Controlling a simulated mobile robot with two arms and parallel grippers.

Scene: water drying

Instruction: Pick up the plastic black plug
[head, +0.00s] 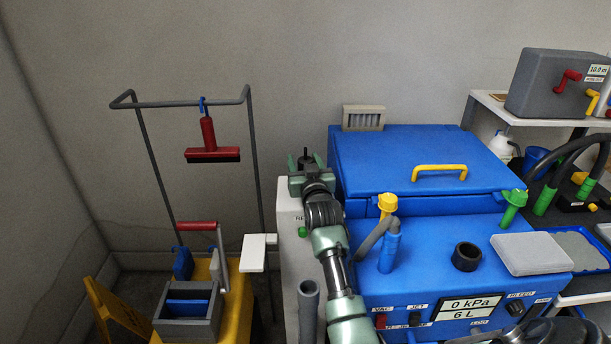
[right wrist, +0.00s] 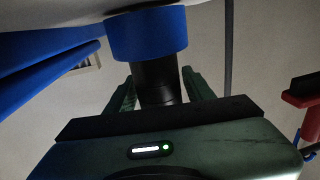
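The black plug (right wrist: 157,82) is a dark cylinder in the right wrist view, adjoining a blue collar (right wrist: 146,34). My right gripper (right wrist: 160,88) has one green finger on each side of the plug, very near it. Whether the fingers press on the plug cannot be told. In the head view my right gripper (head: 305,161) is at the top of a white post, with a small dark upright piece between its fingers. The blue collar is hidden there.
A blue machine (head: 390,157) with a yellow handle stands right of my arm; a black ring (head: 466,257) is on it. A red squeegee (head: 208,138) hangs from a grey frame at left. A yellow cart (head: 235,290) stands below it.

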